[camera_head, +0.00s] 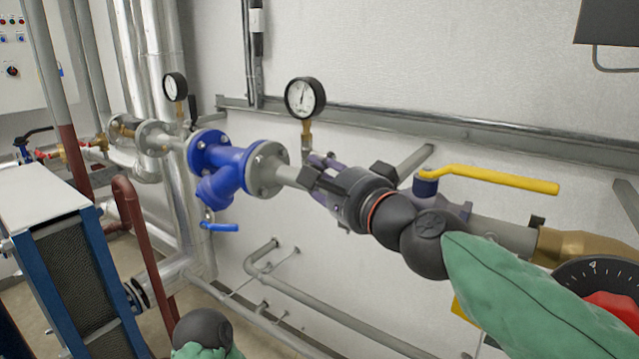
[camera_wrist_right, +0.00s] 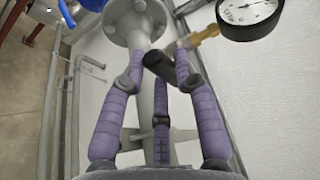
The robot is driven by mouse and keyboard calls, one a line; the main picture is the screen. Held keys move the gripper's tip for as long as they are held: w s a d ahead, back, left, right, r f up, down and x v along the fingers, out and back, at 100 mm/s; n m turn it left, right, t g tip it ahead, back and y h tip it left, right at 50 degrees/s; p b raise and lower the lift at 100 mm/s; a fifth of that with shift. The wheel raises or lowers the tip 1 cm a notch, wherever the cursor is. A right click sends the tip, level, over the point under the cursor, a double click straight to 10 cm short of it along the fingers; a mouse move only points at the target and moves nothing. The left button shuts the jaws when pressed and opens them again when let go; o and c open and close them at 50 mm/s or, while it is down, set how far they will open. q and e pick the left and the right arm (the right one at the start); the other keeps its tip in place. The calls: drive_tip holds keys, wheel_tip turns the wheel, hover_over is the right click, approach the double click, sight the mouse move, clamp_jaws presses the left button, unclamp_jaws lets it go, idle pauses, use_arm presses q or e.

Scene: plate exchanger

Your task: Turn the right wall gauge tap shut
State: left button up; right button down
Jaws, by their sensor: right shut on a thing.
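The right wall gauge (camera_head: 305,98) is a round white dial with a black rim on a brass stem (camera_head: 306,130) above the grey pipe. It also shows at the top right of the wrist view (camera_wrist_right: 250,12). Its tap handle (camera_wrist_right: 158,66) is a short black lever beside the brass fitting (camera_wrist_right: 205,36). My right gripper (camera_head: 318,172), with purple fingers, is at the pipe just below the gauge. In the wrist view its fingers (camera_wrist_right: 162,75) are shut on the tap handle. The head view hides the handle behind the gripper. My left gripper is out of view.
A blue strainer (camera_head: 218,165) and flange sit left of my right gripper. A yellow lever (camera_head: 495,178) sticks out behind my right arm. Another gauge (camera_head: 175,86) is farther left. A blue-framed plate exchanger (camera_head: 75,270) stands at lower left.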

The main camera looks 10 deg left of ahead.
drive_tip(key=shift+f, duration=0.15)
drive_tip(key=c, duration=0.9)
unclamp_jaws()
drive_tip(key=v, duration=1.2)
